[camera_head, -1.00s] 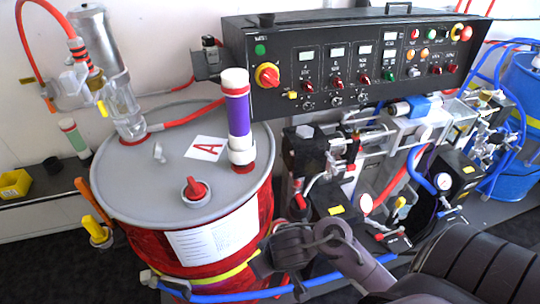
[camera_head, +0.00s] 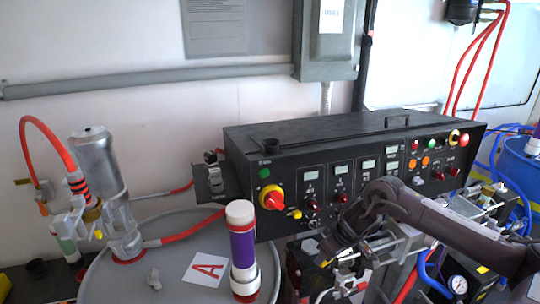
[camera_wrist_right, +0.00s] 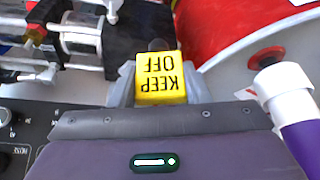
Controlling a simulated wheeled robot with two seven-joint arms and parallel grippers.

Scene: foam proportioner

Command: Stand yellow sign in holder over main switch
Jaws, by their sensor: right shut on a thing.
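The yellow sign (camera_wrist_right: 160,78), lettered KEEP OFF and upside down in the picture, sits between the fingers of my right gripper (camera_wrist_right: 158,92) in the right wrist view. The gripper is shut on it. In the head view my right gripper (camera_head: 334,250) is low in front of the control box, right of the purple-banded cylinder; the sign cannot be made out clearly there. The main switch (camera_head: 271,198), a red knob on a yellow disc, is on the box's left front. My left gripper is out of view.
The purple-banded cylinder (camera_head: 243,245) stands on the grey drum lid (camera_head: 180,225), left of my gripper. Valves, hoses and a gauge (camera_head: 457,284) crowd the lower right.

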